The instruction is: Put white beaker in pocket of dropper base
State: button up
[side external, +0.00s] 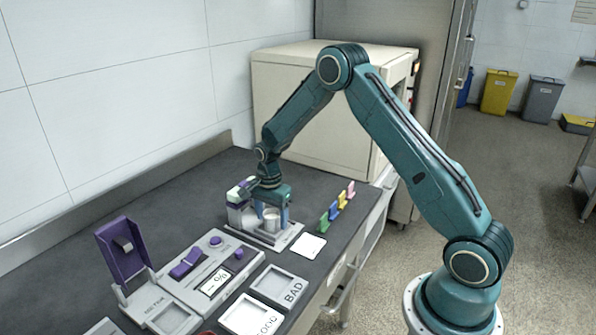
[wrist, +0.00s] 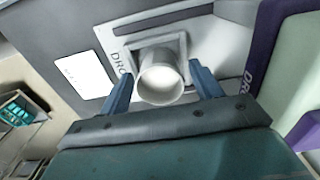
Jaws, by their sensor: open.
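The white beaker (side external: 271,220) stands upright at the pocket of the dropper base (side external: 284,240). In the wrist view the beaker (wrist: 161,78) sits within the raised square frame of the pocket (wrist: 181,42), though how fully it is seated I cannot tell. In the wrist view my gripper (wrist: 162,82) is open, with gaps on both sides of the beaker.
The dropper's purple and white body (side external: 237,208) stands close behind the gripper. A white card (side external: 307,246) and several coloured clips (side external: 338,208) lie to the right. A purple-buttoned device (side external: 211,275) and the BAD tray (side external: 281,284) are in front. A beige cabinet (side external: 305,110) stands behind.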

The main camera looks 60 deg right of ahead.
jog(key=shift+r, duration=0.1)
notch_tip(320, 180, up, 12)
dwell(0.7)
jog(key=shift+r, duration=0.1)
dwell(0.3)
jog(key=s+a+r+n+t, duration=0.1)
jog(key=s+a+r+n, duration=0.3)
jog(key=s+r, duration=0.35)
jog(key=s+a+r+n+t, duration=0.2)
jog(key=s+a+r+n, duration=0.15)
jog(key=s+r, duration=0.35)
jog(key=s+a+r+n+t, duration=0.1)
jog(key=s+a+n, duration=0.1)
jog(key=s+n, duration=0.3)
jog(key=s+a+n+t, duration=0.1)
jog(key=s+n, duration=0.4)
jog(key=s, duration=0.6)
jog(key=shift+a+r+t, duration=0.3)
jog(key=shift+a+r, duration=0.1)
jog(key=shift+a, duration=0.1)
